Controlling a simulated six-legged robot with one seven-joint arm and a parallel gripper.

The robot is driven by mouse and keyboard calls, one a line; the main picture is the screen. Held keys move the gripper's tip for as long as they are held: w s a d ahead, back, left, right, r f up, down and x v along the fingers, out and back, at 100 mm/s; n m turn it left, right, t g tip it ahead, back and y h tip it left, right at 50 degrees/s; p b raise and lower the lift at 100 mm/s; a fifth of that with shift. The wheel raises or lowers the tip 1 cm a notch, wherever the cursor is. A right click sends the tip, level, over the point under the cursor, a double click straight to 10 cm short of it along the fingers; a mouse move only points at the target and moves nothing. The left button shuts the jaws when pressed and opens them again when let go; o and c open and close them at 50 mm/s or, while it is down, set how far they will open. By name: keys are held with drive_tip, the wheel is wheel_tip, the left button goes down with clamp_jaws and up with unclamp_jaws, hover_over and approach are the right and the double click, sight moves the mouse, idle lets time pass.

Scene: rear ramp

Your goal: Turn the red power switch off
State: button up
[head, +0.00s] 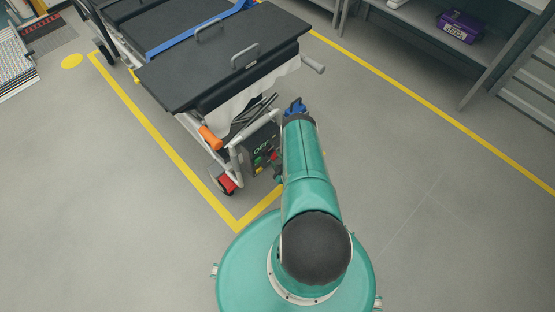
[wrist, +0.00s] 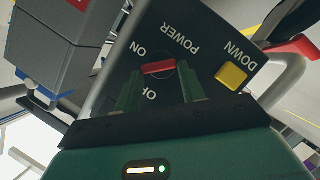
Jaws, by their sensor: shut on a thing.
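The red power switch (wrist: 158,68) is a short bar on a dark control panel (wrist: 205,52). In the wrist view it lies nearly level across the picture, its left end between the ON and OFF labels. The panel lettering appears upside down there; part of OFF is hidden by a finger. My gripper (wrist: 160,84) has its green fingers on either side of the switch, shut on it. In the head view the panel (head: 262,147) hangs at the end of a wheeled stretcher, and my arm hides most of my gripper.
A yellow button (wrist: 232,75) sits beside DOWN on the panel. The stretcher (head: 225,60) has a black top, metal rails and an orange grip (head: 210,138). A shelf with a purple box (head: 460,26) stands at the upper right. Grey floor to the right is clear.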

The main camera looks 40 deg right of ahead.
drive_tip(key=n, duration=0.1)
drive_tip(key=n+h, duration=0.1)
drive_tip(key=n+t, duration=0.1)
drive_tip(key=shift+a+f, duration=0.25)
drive_tip(key=shift+a, duration=0.05)
drive_tip(key=shift+f+n+t+h, duration=0.2)
drive_tip(key=shift+n+t+h, duration=0.35)
drive_tip(key=shift+n, duration=0.85)
drive_tip(key=shift+h, duration=0.25)
drive_tip(key=o, duration=1)
drive_tip(key=shift+s, duration=0.15)
